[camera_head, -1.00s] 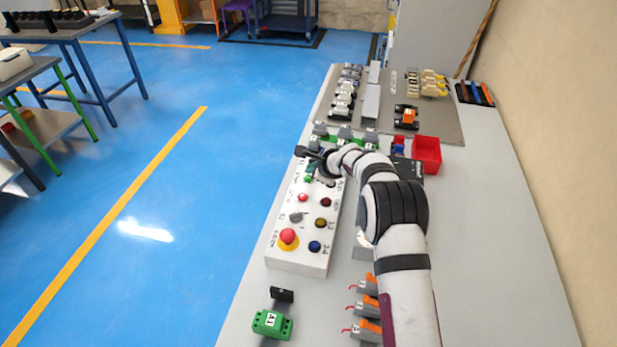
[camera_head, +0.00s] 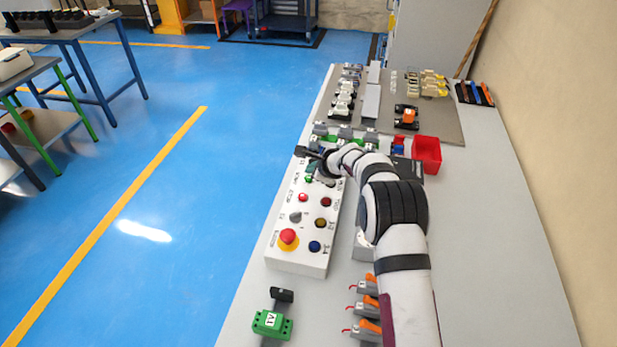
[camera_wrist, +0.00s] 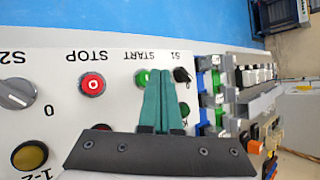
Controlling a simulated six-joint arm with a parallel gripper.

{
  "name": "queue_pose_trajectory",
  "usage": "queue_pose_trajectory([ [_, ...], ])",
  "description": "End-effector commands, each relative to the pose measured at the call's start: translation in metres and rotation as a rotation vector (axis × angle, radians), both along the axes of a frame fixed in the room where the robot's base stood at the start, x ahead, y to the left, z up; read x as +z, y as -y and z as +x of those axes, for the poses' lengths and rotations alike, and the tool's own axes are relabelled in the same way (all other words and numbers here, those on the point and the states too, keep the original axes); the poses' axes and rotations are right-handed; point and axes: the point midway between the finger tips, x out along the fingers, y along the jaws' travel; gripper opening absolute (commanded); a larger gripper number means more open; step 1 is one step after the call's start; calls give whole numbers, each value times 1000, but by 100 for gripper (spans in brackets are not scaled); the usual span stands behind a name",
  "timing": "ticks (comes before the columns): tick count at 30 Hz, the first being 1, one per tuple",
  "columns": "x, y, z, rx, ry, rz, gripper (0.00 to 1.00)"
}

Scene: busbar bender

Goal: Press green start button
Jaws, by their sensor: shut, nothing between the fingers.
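The green start button (camera_wrist: 141,78) sits on the white control box under the printed label START. It also shows in the head view (camera_head: 309,179), near the far end of the box. My gripper (camera_wrist: 159,73) is shut and empty, its two teal fingers side by side. In the wrist view the fingertips overlap the right part of the start button and hide it. In the head view my gripper (camera_head: 312,169) is over the far end of the box. I cannot tell whether the fingertips touch the button.
The control box (camera_head: 283,259) also carries a red stop button (camera_wrist: 92,84), a grey selector switch (camera_wrist: 16,93), a red emergency stop (camera_head: 288,237) and a black switch (camera_wrist: 182,75) close right of the fingers. Terminal blocks (camera_wrist: 217,85) stand just beyond the box. A red bin (camera_head: 427,153) stands to the right.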

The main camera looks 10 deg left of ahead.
Motion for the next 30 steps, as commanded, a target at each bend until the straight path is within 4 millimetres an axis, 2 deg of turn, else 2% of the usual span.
queue_pose_trajectory([
  [30,-9,0,0,0,0,0,0],
])
